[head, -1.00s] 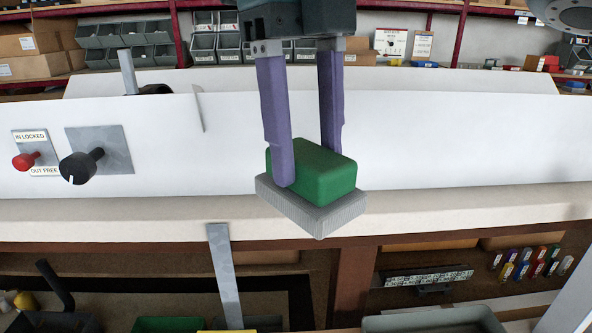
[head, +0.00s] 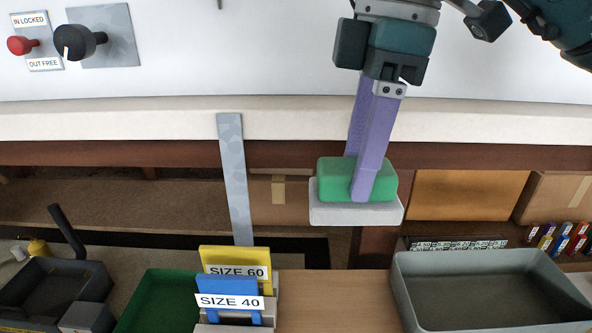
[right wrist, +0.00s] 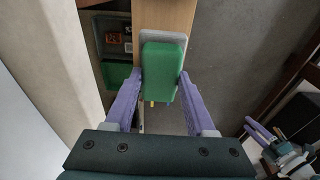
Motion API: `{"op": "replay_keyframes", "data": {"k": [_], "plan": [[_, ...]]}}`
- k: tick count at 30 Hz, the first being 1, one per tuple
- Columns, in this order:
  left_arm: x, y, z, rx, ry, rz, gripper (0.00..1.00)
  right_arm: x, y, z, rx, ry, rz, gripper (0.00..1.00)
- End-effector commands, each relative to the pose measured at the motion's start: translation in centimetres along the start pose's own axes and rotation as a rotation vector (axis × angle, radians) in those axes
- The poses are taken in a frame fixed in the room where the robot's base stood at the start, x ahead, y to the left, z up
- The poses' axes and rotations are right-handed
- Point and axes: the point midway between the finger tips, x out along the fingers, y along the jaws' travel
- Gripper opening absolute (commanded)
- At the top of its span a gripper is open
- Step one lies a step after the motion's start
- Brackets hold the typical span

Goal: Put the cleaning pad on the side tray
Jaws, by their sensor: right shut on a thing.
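The cleaning pad (head: 329,179) is a green block with a pale grey layer underneath. My right gripper (head: 360,182) is shut on its green part from above and holds it in the air, roughly level. In the right wrist view the pad (right wrist: 164,70) sits between the two purple fingers (right wrist: 161,80). A grey open tray (head: 402,292), which looks like the side tray, is at the lower right of the head view, below and right of the pad. It looks empty; its near part is cut off.
Blue SIZE 40 (head: 228,285) and yellow SIZE 60 (head: 236,256) blocks stand left of the grey tray, beside a green tray (head: 160,295) and a dark tray (head: 95,275). A wooden surface (head: 335,290) lies bare between. A pale ledge (head: 300,118) runs behind.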

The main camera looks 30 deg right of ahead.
Motion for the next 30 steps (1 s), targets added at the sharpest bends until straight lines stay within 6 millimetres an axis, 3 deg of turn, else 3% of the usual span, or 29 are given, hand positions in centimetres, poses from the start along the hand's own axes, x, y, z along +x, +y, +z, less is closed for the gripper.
{"op": "replay_keyframes", "data": {"k": [1, 6, 12, 19, 25, 30], "plan": [[1.0, 0.0, 0.3, 0.0, 0.0, 0.0, 0.5, 1.7, -0.1, 0.2, 0.004, -0.002, -0.005, 0.0], [2.7, 0.1, 0.9, 0.0, 0.0, 0.0, 0.5, 6.8, -0.2, 0.9, 0.002, -0.003, -0.006, 0.0], [4.3, 0.2, 1.4, -0.002, 0.0, 0.001, 0.5, 11.6, -0.1, 1.4, 0.001, -0.002, -0.004, 0.0], [5.0, 0.4, 1.6, -0.008, 0.001, 0.006, 0.5, 13.6, -0.1, 1.7, -0.001, -0.001, -0.002, 0.0], [6.6, 0.5, 2.1, -0.01, 0.001, 0.008, 0.5, 17.4, -0.1, 2.1, 0.0, -0.002, -0.004, 0.0], [7.0, 0.5, 2.2, -0.01, 0.001, 0.007, 0.5, 18.8, -0.1, 2.3, 0.0, -0.001, -0.001, 0.0]]}}
